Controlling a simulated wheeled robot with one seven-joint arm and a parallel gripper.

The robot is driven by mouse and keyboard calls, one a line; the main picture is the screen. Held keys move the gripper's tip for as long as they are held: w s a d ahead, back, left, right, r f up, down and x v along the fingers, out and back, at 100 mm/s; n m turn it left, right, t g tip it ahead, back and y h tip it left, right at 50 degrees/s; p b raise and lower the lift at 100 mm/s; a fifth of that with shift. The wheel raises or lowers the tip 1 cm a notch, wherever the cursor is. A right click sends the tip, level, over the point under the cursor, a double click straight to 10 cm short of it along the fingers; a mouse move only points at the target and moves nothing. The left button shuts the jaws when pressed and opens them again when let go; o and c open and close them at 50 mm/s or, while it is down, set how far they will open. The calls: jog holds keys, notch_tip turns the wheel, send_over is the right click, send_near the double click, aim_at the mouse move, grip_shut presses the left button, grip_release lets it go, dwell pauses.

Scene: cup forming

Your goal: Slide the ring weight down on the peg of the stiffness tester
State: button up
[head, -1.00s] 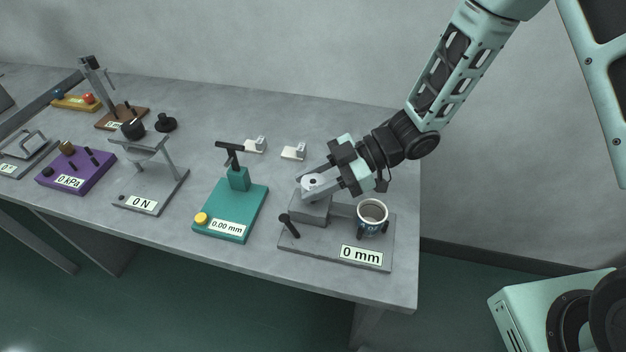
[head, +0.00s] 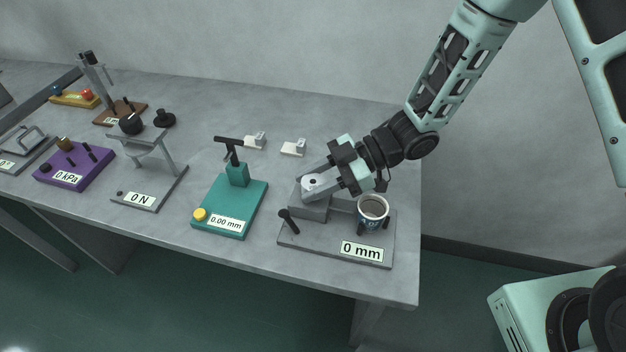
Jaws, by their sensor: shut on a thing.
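The stiffness tester is a grey base plate (head: 310,243) with a "0 mm" display, at the right front of the table. A grey block (head: 313,208) rises from its back left. A paper-like cup (head: 373,213) with a dark band stands on its right part between dark posts. My gripper (head: 318,183) is over the block, shut on the ring weight (head: 309,185), a light grey piece with a dark spot at its middle. The spot may be the peg top. The peg's shaft is hidden, so I cannot tell how far down the ring sits.
A teal gauge (head: 225,220) reading 0.00 mm stands to the left, with a grey "0 N" stand (head: 150,190) and a purple "0 kPa" box (head: 75,165) farther left. Small white pieces (head: 293,148) lie behind. A dark lever (head: 289,222) stands on the tester's left.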

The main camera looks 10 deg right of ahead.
jog(key=shift+f+b, duration=0.65)
jog(key=shift+f, duration=0.4)
dwell(0.4)
dwell(0.5)
jog(key=o, duration=1.6)
jog(key=shift+o, duration=0.2)
jog(key=shift+r, duration=0.15)
jog(key=shift+r+p, duration=3.65)
jog(key=shift+r, duration=0.25)
